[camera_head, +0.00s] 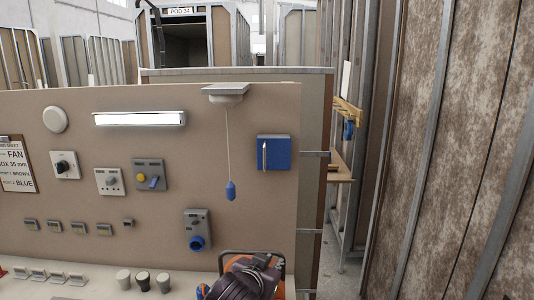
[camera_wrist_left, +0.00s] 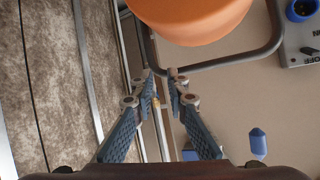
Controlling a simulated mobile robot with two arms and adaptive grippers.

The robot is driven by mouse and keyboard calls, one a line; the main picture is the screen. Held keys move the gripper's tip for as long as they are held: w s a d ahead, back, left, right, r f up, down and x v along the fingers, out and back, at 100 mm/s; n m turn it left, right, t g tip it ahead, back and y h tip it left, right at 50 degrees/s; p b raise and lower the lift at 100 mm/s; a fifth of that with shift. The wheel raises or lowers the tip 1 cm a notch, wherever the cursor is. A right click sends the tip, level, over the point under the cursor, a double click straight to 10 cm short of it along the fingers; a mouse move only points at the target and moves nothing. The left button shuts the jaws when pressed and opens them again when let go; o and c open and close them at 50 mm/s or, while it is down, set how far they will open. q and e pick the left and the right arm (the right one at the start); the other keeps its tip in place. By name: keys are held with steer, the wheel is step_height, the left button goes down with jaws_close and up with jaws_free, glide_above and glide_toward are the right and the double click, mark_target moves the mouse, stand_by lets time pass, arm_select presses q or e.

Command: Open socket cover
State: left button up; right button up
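The grey socket unit (camera_head: 197,222) is mounted low on the beige board, with a round blue cover (camera_head: 197,242) at its lower end. The cover looks shut in the head view. Part of the unit also shows in the left wrist view, with its blue round part (camera_wrist_left: 301,9) cut by the top edge. My right gripper is out of view.
An orange round object (camera_wrist_left: 195,18) and a dark bent tube (camera_wrist_left: 262,52) lie ahead of my left gripper. A blue cord pull (camera_head: 230,190) hangs above the socket unit. Cups (camera_head: 143,280) stand on the ledge.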

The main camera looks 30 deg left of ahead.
arm_select(q)
steer(key=w+a+r+n+t+y, duration=0.1)
steer(key=w+a+r+t+y, duration=0.2)
steer(key=r, duration=1.1)
steer(key=n+t, duration=0.2)
glide_toward(264, 155)
steer(key=x, duration=0.4)
steer(key=p+x, duration=0.3)
steer(key=x, duration=0.2)
steer(key=shift+w+r, duration=0.1)
steer(key=shift+w+a, duration=0.2)
steer(key=shift+w, duration=0.45)
jaws_close()
